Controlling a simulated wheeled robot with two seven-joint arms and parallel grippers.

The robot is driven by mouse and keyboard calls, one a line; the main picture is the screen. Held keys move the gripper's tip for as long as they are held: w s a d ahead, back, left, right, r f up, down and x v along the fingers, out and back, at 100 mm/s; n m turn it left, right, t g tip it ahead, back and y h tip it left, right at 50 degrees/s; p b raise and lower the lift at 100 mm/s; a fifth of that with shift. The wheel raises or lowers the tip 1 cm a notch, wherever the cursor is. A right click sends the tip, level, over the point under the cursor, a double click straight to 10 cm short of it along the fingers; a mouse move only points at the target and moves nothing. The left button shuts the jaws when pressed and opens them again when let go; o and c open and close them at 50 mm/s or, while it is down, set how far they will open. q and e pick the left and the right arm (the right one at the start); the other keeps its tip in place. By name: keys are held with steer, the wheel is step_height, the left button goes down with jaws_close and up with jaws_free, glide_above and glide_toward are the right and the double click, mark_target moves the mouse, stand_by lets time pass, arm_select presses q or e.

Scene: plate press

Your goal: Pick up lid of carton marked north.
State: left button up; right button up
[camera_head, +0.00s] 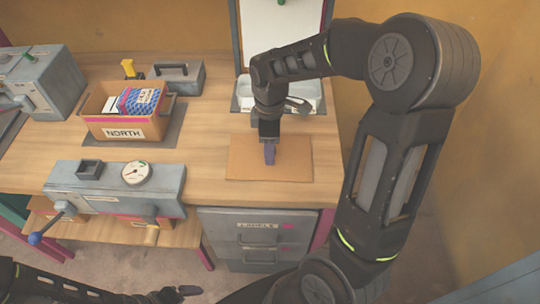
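The carton marked NORTH (122,134) stands open-topped on the left part of the bench, with blue patterned packets (140,100) inside. A flat brown cardboard panel (240,170) lies on the bench near the front right; it looks like a lid, but I see no marking on it. My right gripper (270,153) points down over the middle of this panel, fingertips at or just above its surface. I cannot tell whether it touches or grips the panel. My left gripper (180,293) is low at the bottom edge, in front of the bench and away from the carton.
A grey press with a dial (136,173) sits at the front left. A grey handled box (178,75) stands behind the carton. A clear tray (246,94) is behind my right gripper. Drawers labelled LABELS (257,226) are below. Bare bench lies between carton and panel.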

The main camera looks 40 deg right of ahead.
steer(key=shift+c, duration=0.2)
jaws_close()
stand_by(0.5)
